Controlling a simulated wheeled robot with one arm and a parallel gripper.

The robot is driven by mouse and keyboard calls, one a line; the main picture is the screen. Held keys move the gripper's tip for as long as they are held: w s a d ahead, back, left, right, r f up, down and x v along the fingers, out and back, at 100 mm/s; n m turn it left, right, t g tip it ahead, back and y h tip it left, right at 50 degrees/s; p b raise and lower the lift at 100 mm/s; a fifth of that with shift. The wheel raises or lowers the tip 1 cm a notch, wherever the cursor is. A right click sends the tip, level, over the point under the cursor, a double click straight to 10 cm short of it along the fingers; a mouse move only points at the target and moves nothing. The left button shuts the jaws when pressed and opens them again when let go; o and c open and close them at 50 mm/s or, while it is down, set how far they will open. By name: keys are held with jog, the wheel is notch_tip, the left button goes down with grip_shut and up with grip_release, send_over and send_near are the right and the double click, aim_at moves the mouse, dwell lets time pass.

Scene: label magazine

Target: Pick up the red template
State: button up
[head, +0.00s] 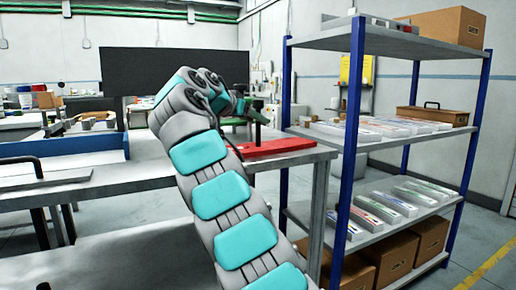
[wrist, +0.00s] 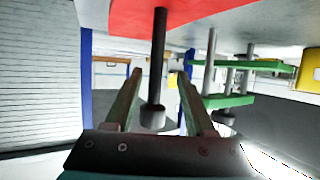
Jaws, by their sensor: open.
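The red template (head: 270,148) is a flat red plate lying on the grey bench near its right end. It also fills the top of the wrist view (wrist: 185,14), where a dark post with a wider round end (wrist: 158,60) stands out from it. My gripper (head: 250,110) is above the plate in the head view, partly hidden behind my arm. In the wrist view my gripper (wrist: 159,73) is open, with one finger on each side of the post. A gap shows between the post and both fingers. Part of the plate is cut off or hidden.
Green parts with grey posts (wrist: 243,66) are close on the right in the wrist view. A blue-posted shelf rack (head: 352,130) with trays and boxes stands right of the bench. A dark panel (head: 130,68) rises behind my arm.

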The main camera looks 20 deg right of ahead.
aim_at(264, 145)
jog(key=x, duration=0.4)
jog(key=shift+s+d+f, duration=0.1)
jog(key=shift+d, duration=0.25)
jog(key=shift+c, duration=0.3)
grip_shut()
dwell(0.7)
